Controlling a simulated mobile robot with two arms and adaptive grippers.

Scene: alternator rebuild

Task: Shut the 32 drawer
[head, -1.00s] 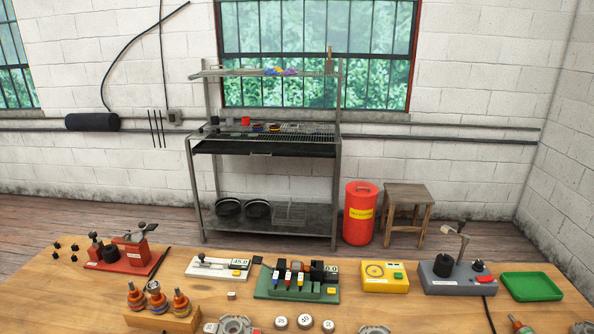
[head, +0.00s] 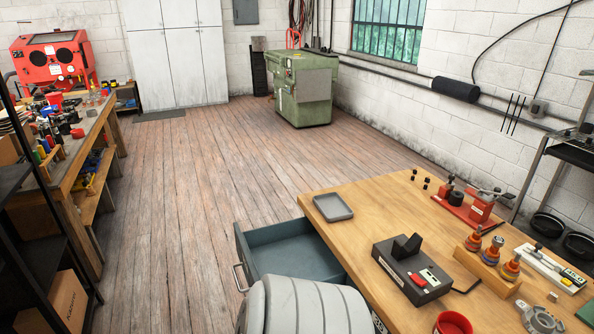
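A blue-grey drawer (head: 282,247) stands pulled out from the left end of the wooden workbench (head: 385,215) in the head view. Its inside looks empty where I can see it. A metal pull handle (head: 239,278) is on its outer front, facing left. I can read no number on this drawer, so I cannot tell from a label whether it is the 32 drawer. A large grey ribbed form at the bottom hides the drawer's near end. Neither of my grippers is in view.
A grey tray (head: 333,207) and a dark device (head: 412,270) with a red switch sit on the bench top. Wooden floor is open left of the drawer. A cluttered bench (head: 62,180) and black shelving stand at far left. A green machine (head: 303,90) stands behind.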

